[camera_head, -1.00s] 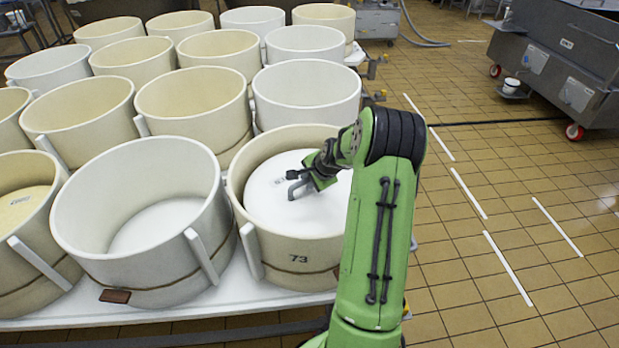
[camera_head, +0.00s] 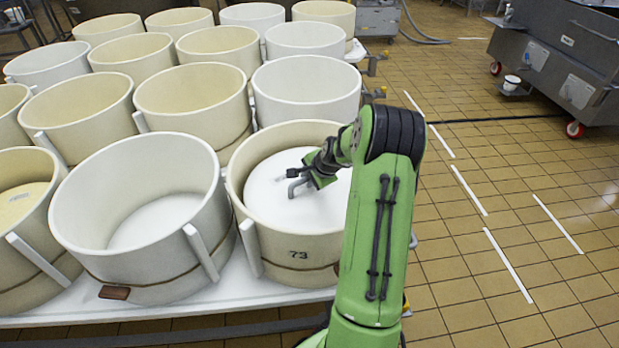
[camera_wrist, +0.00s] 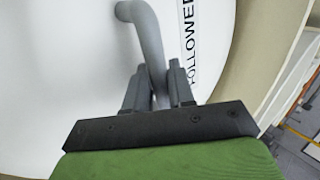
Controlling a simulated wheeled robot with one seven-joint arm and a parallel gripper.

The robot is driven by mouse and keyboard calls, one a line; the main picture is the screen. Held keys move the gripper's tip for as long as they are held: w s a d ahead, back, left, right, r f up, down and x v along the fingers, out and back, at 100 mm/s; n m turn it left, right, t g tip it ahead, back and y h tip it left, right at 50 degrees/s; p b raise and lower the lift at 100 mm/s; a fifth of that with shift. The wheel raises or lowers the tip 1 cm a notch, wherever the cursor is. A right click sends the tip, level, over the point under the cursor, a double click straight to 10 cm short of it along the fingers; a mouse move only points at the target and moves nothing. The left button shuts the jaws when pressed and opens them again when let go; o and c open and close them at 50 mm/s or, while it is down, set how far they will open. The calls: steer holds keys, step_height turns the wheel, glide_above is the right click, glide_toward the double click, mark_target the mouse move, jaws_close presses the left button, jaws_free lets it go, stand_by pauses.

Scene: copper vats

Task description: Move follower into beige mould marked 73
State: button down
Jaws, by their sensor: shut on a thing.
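The follower (camera_head: 268,200) is a white disc with a grey bent handle. It sits inside the beige mould marked 73 (camera_head: 290,262), below its rim, and looks roughly level. In the wrist view the follower (camera_wrist: 60,70) carries the printed word FOLLOWER beside the handle (camera_wrist: 150,40). My gripper (camera_wrist: 158,90) is shut on that handle. In the head view my gripper (camera_head: 301,184) reaches into the mould from the right. My arm hides the mould's right side. I cannot tell whether the follower touches the bottom.
A white empty mould (camera_head: 150,270) stands to the left. Several beige and white moulds, such as one white mould (camera_head: 306,95), crowd the white table (camera_head: 215,300) behind and left. Tiled floor (camera_head: 500,200) is open at right, with a grey wheeled tub (camera_head: 570,65) beyond.

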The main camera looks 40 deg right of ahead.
steer(key=shift+f+b, duration=0.55)
steer(key=shift+f, duration=0.15)
stand_by(0.6)
steer(key=c, duration=0.9)
jaws_free()
steer(key=shift+s+f, duration=0.1)
steer(key=shift+s, duration=0.05)
steer(key=p+v, duration=0.5)
steer(key=v, duration=1)
steer(key=shift+r, duration=0.4)
